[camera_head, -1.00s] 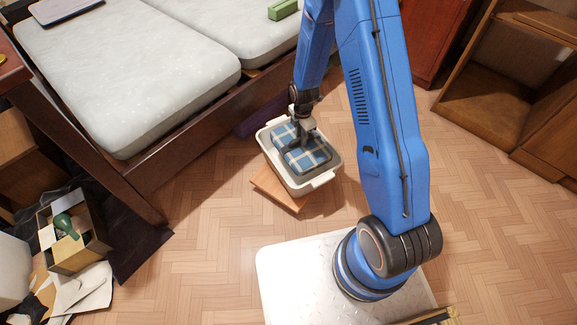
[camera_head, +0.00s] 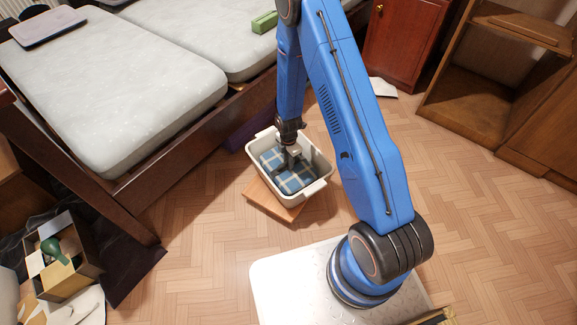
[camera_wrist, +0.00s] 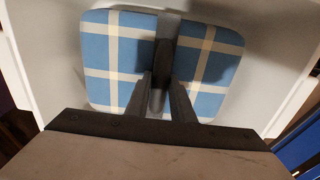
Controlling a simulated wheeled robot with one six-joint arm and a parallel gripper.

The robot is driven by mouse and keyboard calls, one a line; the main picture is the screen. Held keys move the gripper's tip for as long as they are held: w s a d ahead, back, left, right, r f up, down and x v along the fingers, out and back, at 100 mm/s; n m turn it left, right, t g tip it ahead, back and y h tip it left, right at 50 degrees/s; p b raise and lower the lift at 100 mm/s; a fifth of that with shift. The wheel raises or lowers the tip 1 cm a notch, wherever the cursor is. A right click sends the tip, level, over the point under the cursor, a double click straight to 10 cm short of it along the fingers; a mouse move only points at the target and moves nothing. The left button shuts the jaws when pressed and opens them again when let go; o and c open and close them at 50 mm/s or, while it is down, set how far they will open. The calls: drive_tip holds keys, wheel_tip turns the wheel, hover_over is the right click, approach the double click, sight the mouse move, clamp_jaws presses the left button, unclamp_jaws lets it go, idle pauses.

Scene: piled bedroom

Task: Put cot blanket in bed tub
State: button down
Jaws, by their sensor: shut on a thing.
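The cot blanket (camera_head: 291,179) is a folded blue and cream checked cloth. It lies low inside the bed tub (camera_head: 320,165), a pale grey tub with handles at its ends. My gripper (camera_head: 288,164) reaches down into the tub and is shut on the blanket. In the wrist view the blanket (camera_wrist: 112,58) shows on both sides of my gripper's fingers (camera_wrist: 163,95), with the tub's pale wall (camera_wrist: 270,75) around it. Whether the blanket touches the tub floor is hidden.
The tub stands on a low wooden board (camera_head: 262,200) on the parquet floor. A bed with a pale mattress (camera_head: 120,90) is at the left. An open box (camera_head: 65,255) sits at the lower left. An open wooden cabinet (camera_head: 470,95) stands at the right, with clear floor before it.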

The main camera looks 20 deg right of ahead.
drive_tip(key=shift+f, duration=1.65)
drive_tip(key=c, duration=1.5)
unclamp_jaws()
drive_tip(key=shift+f, duration=0.1)
drive_tip(key=shift+c, duration=0.2)
